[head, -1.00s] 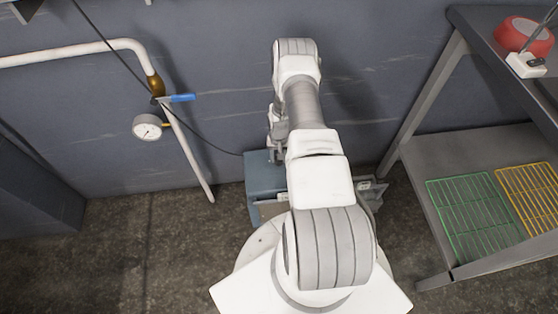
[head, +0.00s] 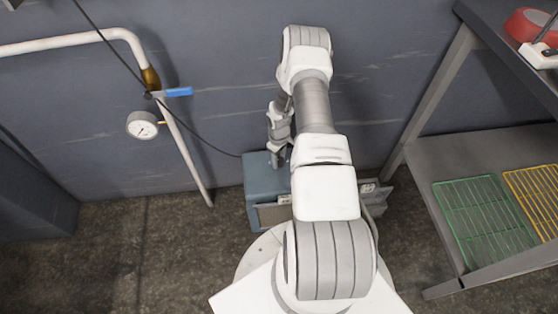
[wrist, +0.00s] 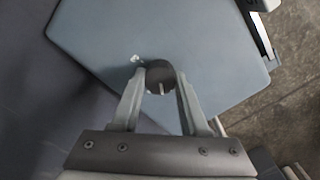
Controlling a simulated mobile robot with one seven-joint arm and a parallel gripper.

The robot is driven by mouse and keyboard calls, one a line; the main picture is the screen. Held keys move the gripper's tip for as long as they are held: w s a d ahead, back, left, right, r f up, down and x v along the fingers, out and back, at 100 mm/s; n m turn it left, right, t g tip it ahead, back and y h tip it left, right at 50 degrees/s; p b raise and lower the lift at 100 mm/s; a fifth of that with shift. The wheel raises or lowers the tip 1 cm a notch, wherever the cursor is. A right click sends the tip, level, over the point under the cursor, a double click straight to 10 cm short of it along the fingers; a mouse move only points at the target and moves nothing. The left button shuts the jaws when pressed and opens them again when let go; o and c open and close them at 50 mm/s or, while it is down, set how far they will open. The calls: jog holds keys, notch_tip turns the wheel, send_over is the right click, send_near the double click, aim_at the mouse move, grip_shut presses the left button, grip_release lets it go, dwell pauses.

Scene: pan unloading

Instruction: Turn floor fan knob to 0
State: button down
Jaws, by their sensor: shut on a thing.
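The floor fan's blue-grey box (head: 262,178) stands on the floor against the wall, partly hidden behind my arm in the head view. Its flat top (wrist: 215,55) fills much of the wrist view. A dark round knob (wrist: 157,72) with a pale line on its face sits on that top. A small white mark (wrist: 136,58) lies on the top at the knob's upper left, too small to read. My gripper (wrist: 160,82) is shut on the knob, one finger on each side. In the head view my gripper (head: 278,153) points down at the box and the knob is hidden.
A pipe with a blue-handled valve (head: 179,92) and a gauge (head: 142,125) is at the left. A grey shelf table (head: 425,160) stands at the right, with a green rack (head: 483,222) and a yellow rack (head: 532,190) on its lower shelf. Some floor left of the box is clear.

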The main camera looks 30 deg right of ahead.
aim_at(279, 160)
jog(key=shift+n, duration=0.8)
jog(key=shift+w, duration=0.1)
jog(key=shift+c, duration=2.1)
grip_release()
notch_tip(279, 160, up, 17)
jog(key=p, duration=0.5)
jog(key=shift+r, duration=0.2)
